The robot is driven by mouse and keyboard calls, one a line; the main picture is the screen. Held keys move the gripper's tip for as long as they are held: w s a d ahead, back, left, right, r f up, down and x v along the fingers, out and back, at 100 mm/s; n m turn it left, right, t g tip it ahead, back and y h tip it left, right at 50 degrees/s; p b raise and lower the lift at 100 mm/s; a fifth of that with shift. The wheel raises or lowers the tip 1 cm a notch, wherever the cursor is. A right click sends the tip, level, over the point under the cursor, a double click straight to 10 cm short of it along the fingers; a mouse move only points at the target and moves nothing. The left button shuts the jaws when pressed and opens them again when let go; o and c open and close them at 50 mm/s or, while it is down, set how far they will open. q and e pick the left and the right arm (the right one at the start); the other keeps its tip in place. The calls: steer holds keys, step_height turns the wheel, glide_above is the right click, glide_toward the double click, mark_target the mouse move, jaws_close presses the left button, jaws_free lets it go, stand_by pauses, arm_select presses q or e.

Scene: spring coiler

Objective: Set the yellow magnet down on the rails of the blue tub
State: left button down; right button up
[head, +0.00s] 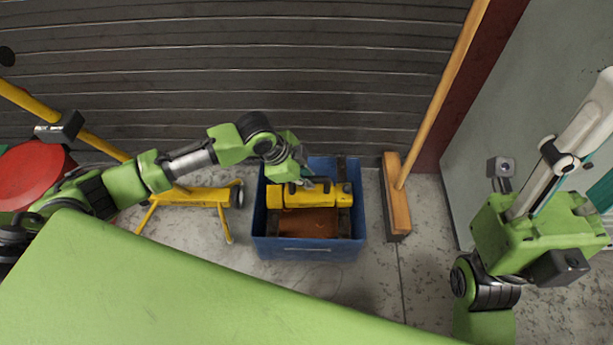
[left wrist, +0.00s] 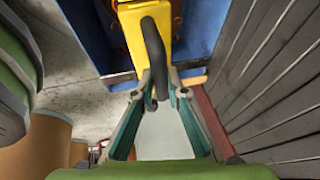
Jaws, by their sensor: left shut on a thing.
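The yellow magnet (head: 290,197) is a long yellow block with a dark handle (left wrist: 156,55). In the head view it lies crosswise over the inside of the blue tub (head: 308,253), above the dark rails (head: 345,222) at the tub's sides. I cannot tell whether it touches the rails. My left gripper (head: 312,183) reaches in from the left over the tub. In the left wrist view its teal fingers (left wrist: 160,92) are closed on the magnet's handle, and the yellow body (left wrist: 134,42) shows beyond. My right gripper's fingers are not visible.
Rusty brown material (head: 308,222) lies in the tub. A yellow stand (head: 188,197) is left of the tub, and a broom (head: 397,205) leans just right of it. A dark slatted wall (head: 250,70) is behind. Concrete floor is clear in front of the tub.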

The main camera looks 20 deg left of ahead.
arm_select(q)
steer(key=shift+r, duration=0.1)
steer(key=c, duration=2)
jaws_free()
steer(key=shift+o, duration=0.4)
steer(key=shift+s+f, duration=0.1)
steer(key=shift+f, duration=0.1)
steer(key=v, duration=1.2)
steer(key=shift+r, duration=0.15)
